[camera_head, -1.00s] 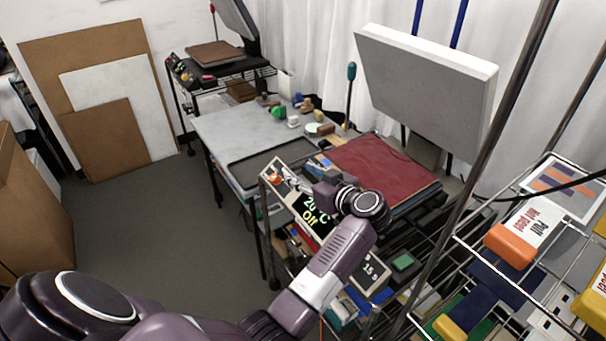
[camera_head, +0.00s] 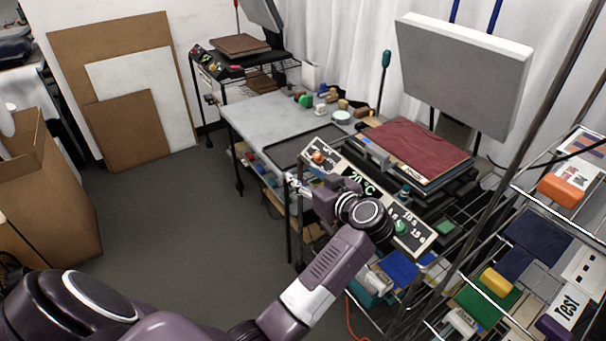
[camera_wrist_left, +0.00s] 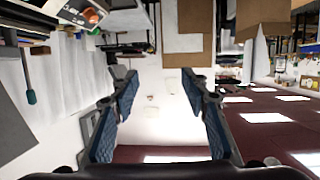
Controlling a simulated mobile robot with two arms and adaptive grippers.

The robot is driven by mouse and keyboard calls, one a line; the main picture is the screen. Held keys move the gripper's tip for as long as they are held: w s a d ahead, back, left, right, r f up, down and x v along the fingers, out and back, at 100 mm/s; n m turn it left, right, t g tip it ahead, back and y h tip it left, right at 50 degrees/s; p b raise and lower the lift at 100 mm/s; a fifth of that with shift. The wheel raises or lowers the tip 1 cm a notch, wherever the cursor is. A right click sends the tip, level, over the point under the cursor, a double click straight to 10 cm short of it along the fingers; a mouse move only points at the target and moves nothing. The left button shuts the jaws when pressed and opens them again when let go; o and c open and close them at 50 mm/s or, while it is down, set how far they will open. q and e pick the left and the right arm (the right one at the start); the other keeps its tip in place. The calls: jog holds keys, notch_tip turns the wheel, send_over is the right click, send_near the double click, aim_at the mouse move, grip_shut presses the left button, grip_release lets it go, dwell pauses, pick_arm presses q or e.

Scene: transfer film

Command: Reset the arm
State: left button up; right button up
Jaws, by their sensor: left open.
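My left arm reaches in from the bottom left of the head view. Its gripper (camera_head: 296,186) is beside the left end of the control panel (camera_head: 417,238) of a heat press, partly hidden by the wrist. In the left wrist view the two blue-padded fingers (camera_wrist_left: 160,92) stand apart with nothing between them. The press has a raised grey upper plate (camera_head: 462,75) and a dark red lower pad (camera_head: 415,148). The panel display (camera_head: 361,185) reads 20 °C. My right gripper is out of view.
A grey table (camera_head: 262,118) with small objects stands left of the press. A wire rack (camera_head: 520,205) with colored items is at the right. Cardboard boxes (camera_head: 50,190) stand at the left. The floor (camera_head: 170,220) between is clear.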

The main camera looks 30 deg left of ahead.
pick_arm(q)
jog(key=shift+s+d+f, duration=0.25)
jog(key=shift+s+d, duration=0.15)
jog(key=shift+s, duration=0.05)
